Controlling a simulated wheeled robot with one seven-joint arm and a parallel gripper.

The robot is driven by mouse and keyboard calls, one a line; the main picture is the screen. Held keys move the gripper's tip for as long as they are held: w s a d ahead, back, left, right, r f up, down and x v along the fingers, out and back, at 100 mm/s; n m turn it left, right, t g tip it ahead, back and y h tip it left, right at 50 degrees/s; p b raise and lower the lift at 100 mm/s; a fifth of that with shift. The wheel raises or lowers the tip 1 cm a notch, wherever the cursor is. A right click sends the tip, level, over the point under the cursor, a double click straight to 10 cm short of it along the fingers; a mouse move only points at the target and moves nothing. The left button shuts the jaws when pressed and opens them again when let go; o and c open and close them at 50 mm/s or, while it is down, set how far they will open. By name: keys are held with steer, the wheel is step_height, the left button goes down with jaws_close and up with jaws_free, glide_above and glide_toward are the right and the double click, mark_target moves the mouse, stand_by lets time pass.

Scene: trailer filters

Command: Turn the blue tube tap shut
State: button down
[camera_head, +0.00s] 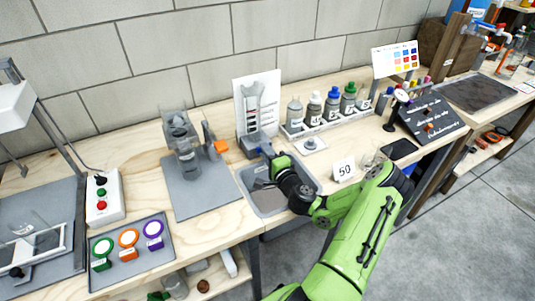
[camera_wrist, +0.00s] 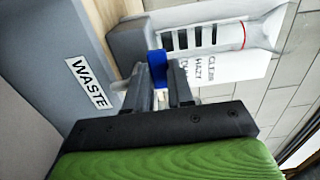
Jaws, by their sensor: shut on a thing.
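The blue tap (camera_wrist: 157,58) shows in the wrist view, at the grey block (camera_wrist: 128,45) under the clear tube (camera_wrist: 225,35). My gripper (camera_wrist: 160,78) is shut on the tap, with a finger on each side of it. In the head view my gripper (camera_head: 268,153) reaches over the sink to the foot of the tube (camera_head: 258,100), which stands before a white board (camera_head: 243,90). My gripper mostly hides the tap there. The tap's exact angle is hard to tell.
The grey sink (camera_head: 248,184) lies below my gripper; a WASTE label (camera_wrist: 89,83) shows beside it. A stand with a clear vessel (camera_head: 183,150) is to the left. A rack of several bottles (camera_head: 332,105) and a "50" card (camera_head: 343,169) are to the right.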

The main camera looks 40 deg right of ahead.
steer(key=shift+a+h, duration=0.1)
steer(key=shift+h, duration=0.2)
steer(key=c, duration=1)
jaws_free()
steer(key=p+v, duration=0.5)
steer(key=v, duration=1)
steer(key=shift+s+a+r, duration=0.1)
steer(key=shift+s+a, duration=0.05)
steer(key=shift+s, duration=0.15)
